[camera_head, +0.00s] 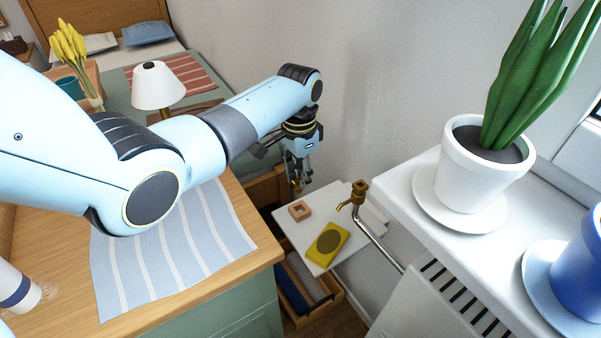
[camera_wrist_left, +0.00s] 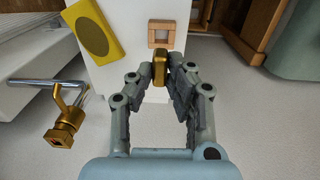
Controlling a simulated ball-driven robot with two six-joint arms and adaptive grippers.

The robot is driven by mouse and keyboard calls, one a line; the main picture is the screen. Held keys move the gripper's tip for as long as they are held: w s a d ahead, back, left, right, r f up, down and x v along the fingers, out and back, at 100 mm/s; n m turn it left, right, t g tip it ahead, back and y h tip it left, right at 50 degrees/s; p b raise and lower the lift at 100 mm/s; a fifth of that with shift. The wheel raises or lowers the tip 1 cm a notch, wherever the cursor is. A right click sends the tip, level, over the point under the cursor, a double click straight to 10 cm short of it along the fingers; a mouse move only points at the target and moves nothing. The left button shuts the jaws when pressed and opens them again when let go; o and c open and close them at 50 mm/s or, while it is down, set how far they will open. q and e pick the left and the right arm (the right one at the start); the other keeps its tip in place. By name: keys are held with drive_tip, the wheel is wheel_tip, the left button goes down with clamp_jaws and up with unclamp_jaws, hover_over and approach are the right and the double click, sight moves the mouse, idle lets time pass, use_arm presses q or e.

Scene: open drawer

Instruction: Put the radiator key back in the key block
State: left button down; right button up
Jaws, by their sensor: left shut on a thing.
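The brass radiator key (camera_wrist_left: 160,71) is between my left gripper's fingertips (camera_wrist_left: 163,68) in the wrist view, with only part of it showing. My left gripper (camera_head: 298,182) points down in the head view, the key's small brass end below it. The key block (camera_head: 300,211) is a small wooden square with a square opening, lying on a white board (camera_head: 316,262). The block also shows in the wrist view (camera_wrist_left: 161,26), just beyond the key. The key appears above the board and apart from the block. My right gripper is in neither view.
A brass valve (camera_head: 353,195) on a metal pipe stands right of the block, beside the white radiator (camera_head: 424,310). A yellow box with a dark disc (camera_head: 327,244) lies on the board. An open drawer (camera_head: 306,285) sits below. A potted plant (camera_head: 484,165) stands on the sill.

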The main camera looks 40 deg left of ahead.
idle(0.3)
use_arm(q)
drive_tip(key=shift+r+p, duration=0.1)
drive_tip(key=shift+p, duration=0.5)
wheel_tip(320, 180, down, 6)
drive_tip(key=b, duration=0.4)
drive_tip(key=shift+f+b, duration=0.35)
drive_tip(key=shift+f, duration=0.2)
drive_tip(key=shift+p, duration=0.4)
idle(0.7)
drive_tip(key=shift+f, duration=0.5)
idle(0.3)
